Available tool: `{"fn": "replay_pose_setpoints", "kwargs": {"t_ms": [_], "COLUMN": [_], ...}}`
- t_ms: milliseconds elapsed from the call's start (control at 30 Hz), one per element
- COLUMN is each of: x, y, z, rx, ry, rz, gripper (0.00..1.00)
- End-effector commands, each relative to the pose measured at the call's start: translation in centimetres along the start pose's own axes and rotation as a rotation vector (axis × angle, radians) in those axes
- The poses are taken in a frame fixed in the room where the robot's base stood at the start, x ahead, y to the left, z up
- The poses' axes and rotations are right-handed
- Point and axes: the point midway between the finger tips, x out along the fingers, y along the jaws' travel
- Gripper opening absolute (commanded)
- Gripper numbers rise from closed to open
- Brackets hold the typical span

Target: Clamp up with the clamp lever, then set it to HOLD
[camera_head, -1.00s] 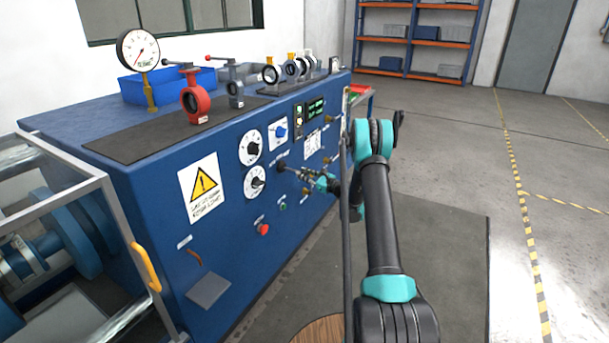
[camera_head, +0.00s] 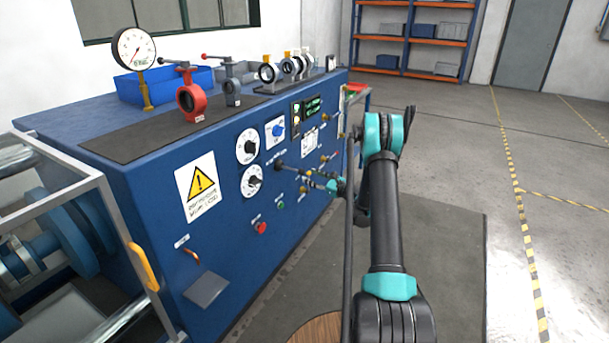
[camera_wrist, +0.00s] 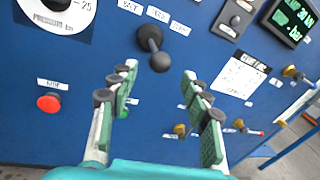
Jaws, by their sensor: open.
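The clamp lever is a black lever with a round knob (camera_wrist: 158,60) on the blue panel, under a row of three small labels (camera_wrist: 155,14) too blurred to read surely. In the wrist view it points down and slightly right, toward me. My gripper (camera_wrist: 160,76) is open, its green-padded fingers on either side below the knob. The knob sits just beyond and between the fingertips, and no finger touches it visibly. In the head view the lever (camera_head: 281,166) is small, with my gripper (camera_head: 310,177) in front of it.
A red button (camera_wrist: 48,103) is at left and a dial (camera_wrist: 58,14) above it. A green-lit display (camera_wrist: 292,18) is at upper right. Several brass knobs (camera_wrist: 180,129) sit low on the panel. A grey rail stands at right. The floor right of the bench is clear.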

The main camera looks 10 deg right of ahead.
Motion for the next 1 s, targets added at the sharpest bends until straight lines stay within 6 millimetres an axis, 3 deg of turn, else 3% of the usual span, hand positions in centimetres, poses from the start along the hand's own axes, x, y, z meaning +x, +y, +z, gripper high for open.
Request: {"fn": "replay_pose_setpoints", "kwargs": {"t_ms": [200,400,800,1000], "x": [-4.0,-5.6,-5.8,-5.4], "y": [-0.1,-0.1,0.1,1.9], "z": [0.0,0.0,0.1,2.4], "rx": [0.000,0.000,-0.005,-0.128], "ry": [0.001,0.000,0.003,0.073], "rz": [-0.003,-0.002,0.002,0.048], "gripper": [0.48,0.48,0.48,0.48]}}
